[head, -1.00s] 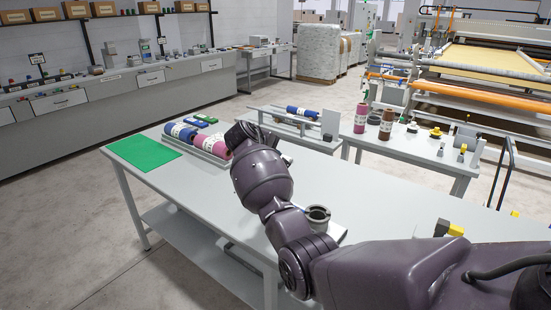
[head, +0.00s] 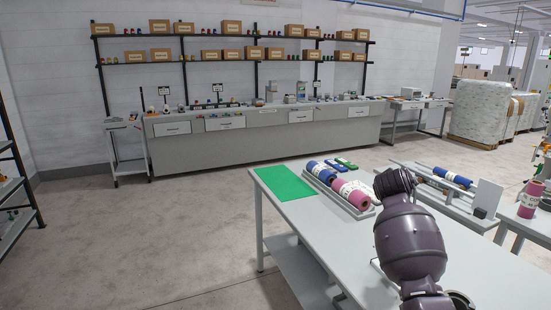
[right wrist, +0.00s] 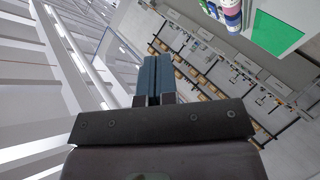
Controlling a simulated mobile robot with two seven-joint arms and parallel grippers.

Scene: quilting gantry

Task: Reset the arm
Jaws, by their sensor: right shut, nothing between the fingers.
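My right arm (head: 410,245) rises from the bottom right in the head view, over the worktable (head: 340,235). In the right wrist view my right gripper (right wrist: 157,66) has its two blue-grey fingers together, with nothing between them. It is clear of the table and rolls, which show tilted at the top right there. My left gripper is in neither view.
The table carries a green mat (head: 284,184) and a tray (head: 366,212) with blue and pink rolls, close to my right arm in the head view. A long grey counter (head: 262,137) runs along the back wall. Open floor (head: 160,230) lies left of the table.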

